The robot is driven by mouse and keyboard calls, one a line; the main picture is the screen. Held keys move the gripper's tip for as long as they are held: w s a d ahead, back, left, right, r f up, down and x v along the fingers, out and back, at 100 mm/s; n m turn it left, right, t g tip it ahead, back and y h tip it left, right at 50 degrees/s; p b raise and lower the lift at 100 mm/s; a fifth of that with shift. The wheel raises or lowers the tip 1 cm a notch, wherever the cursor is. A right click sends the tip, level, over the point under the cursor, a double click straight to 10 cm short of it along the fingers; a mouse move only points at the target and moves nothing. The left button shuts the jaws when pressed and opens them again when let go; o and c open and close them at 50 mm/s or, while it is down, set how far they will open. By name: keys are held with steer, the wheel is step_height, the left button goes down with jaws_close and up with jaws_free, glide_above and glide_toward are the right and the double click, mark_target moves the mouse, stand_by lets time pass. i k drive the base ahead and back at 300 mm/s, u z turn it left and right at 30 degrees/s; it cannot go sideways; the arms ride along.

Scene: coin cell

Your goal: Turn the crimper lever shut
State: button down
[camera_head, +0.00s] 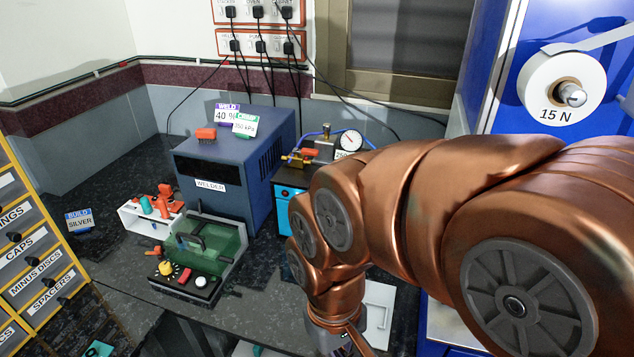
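My copper-coloured arm reaches in from the right and bends down. My gripper (345,341) is only partly seen at the bottom edge. Its fingertips are out of frame, so I cannot tell whether it is open or what it is near. Behind my arm stands a unit with a black top and blue front (281,212), partly hidden by the arm. A red-orange handle (300,158) and a round pressure gauge (350,139) are on top of it. I cannot tell for sure which part is the crimper lever.
The blue welder box (224,170) stands left of the unit. A green clear-sided device with knobs (203,254) and a white holder with red tools (150,217) stand before it. Yellow-framed drawers (37,262) fill the left.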

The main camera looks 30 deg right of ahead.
mark_target(310, 152)
steer(key=z, duration=0.2)
steer(key=k, duration=0.4)
steer(key=u, duration=1)
steer(key=i, duration=1.1)
steer(key=z, duration=0.65)
